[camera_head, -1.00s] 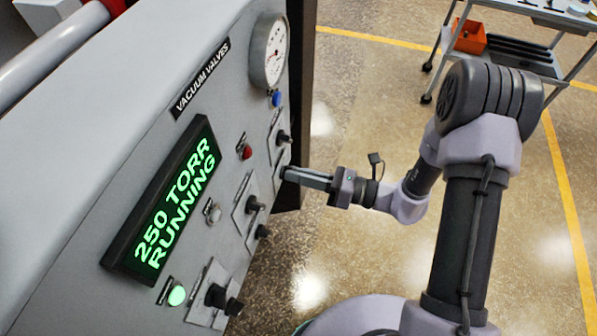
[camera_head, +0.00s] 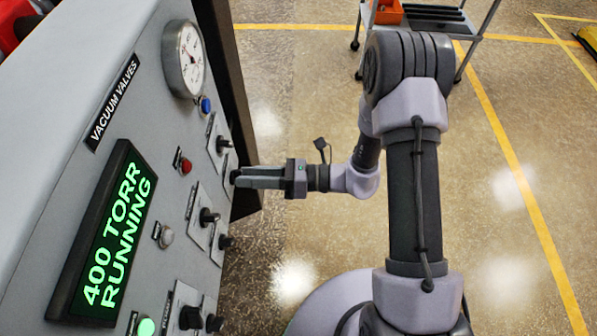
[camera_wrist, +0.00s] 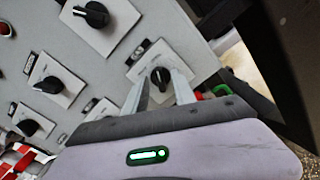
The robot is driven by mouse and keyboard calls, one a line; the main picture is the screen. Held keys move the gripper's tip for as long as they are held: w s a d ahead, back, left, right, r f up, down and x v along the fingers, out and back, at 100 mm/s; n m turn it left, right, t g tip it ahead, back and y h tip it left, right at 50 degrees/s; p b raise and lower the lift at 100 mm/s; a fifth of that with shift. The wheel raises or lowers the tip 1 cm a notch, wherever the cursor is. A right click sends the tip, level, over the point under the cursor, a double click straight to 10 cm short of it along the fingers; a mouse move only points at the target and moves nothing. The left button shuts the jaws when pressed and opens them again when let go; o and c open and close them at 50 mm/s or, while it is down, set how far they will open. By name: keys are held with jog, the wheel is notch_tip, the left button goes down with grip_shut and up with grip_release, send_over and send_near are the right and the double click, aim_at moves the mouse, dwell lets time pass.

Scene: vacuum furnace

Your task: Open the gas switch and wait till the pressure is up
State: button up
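The grey control panel (camera_head: 150,190) has a green display (camera_head: 103,235) reading 400 TORR RUNNING. A round gauge (camera_head: 184,58) sits at its upper end. Several black rotary switches are on the panel; their labels are too small to read. My gripper (camera_head: 236,178) is at the panel's right edge, its fingertips at a switch they partly hide. In the wrist view, my gripper (camera_wrist: 161,76) has its fingers apart, one on each side of a black switch (camera_wrist: 160,79). Whether they touch it I cannot tell.
Other switches (camera_head: 208,215) and (camera_wrist: 92,14) stick out close beside my gripper. A red button (camera_head: 186,166), a blue button (camera_head: 206,105) and a lit green button (camera_head: 146,327) are on the panel. A cart (camera_head: 430,18) stands at the back.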

jog(key=s+d+p, duration=0.1)
jog(key=d, duration=1.6)
jog(key=shift+s+p, duration=0.2)
jog(key=shift+p, duration=0.2)
jog(key=s+d+r+n+t+h+b, duration=0.1)
jog(key=s+r+n+t+h+b, duration=0.3)
jog(key=n+h, duration=1.2)
jog(key=s+r+n+b, duration=0.4)
jog(key=s+r, duration=0.3)
jog(key=r, duration=0.1)
jog(key=shift+s+d+r+n+t, duration=0.15)
jog(key=shift+d+n+t, duration=0.15)
